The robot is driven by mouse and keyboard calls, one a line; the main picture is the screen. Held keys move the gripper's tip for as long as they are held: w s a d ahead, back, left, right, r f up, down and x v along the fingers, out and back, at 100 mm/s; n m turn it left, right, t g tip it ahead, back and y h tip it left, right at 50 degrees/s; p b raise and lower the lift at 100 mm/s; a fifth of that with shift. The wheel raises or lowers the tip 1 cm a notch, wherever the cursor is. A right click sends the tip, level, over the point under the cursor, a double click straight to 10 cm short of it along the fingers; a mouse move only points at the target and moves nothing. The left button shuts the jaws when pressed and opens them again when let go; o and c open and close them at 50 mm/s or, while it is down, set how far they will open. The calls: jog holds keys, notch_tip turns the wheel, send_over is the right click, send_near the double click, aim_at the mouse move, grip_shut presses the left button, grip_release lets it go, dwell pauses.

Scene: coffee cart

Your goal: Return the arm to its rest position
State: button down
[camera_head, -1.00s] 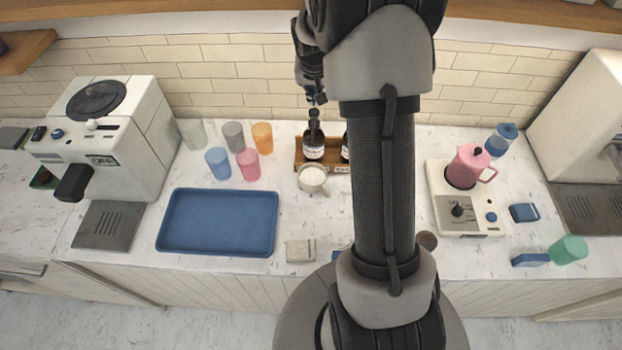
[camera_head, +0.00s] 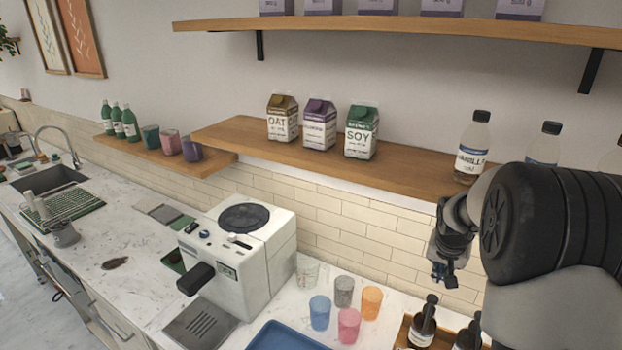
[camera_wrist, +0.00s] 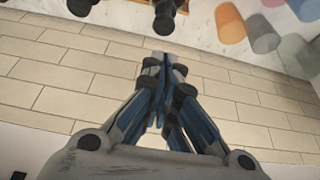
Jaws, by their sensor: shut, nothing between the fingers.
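My gripper (camera_head: 440,272) shows at the right in the head view, at the end of my raised arm. It is in front of the tiled wall, above the counter and near the wooden bottle rack (camera_head: 403,332). In the wrist view my gripper (camera_wrist: 163,62) points at the tiles, with its fingers together and nothing between them. My large dark arm joint fills the right side of the head view.
A wooden shelf (camera_head: 300,150) with cartons (camera_head: 361,132) and a vanilla bottle (camera_head: 472,150) is close above my gripper. Pump bottles (camera_head: 423,325) stand below it. Several cups (camera_head: 349,325), a blue tray (camera_head: 280,338) and a white coffee machine (camera_head: 240,262) are to the left.

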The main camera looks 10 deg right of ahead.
jog(key=s+a+r+n+y+b, duration=0.15)
jog(key=s+a+b, duration=0.25)
jog(key=s+a, duration=0.4)
jog(key=s+a+r+n+b, duration=0.25)
jog(key=s+a+b, duration=0.3)
jog(key=a, duration=0.35)
jog(key=s+a+f+n+b, duration=0.1)
jog(key=s+a+f, duration=0.1)
jog(key=s, duration=0.3)
jog(key=s+a+f+n+y+b, duration=0.1)
jog(key=s+a+f+b, duration=0.1)
jog(key=s, duration=0.4)
jog(key=s+a+f+n+t+b, duration=0.1)
jog(key=s+a+f+b, duration=0.1)
jog(key=s+a, duration=0.2)
jog(key=shift+s+a, duration=0.35)
jog(key=shift+s, duration=0.65)
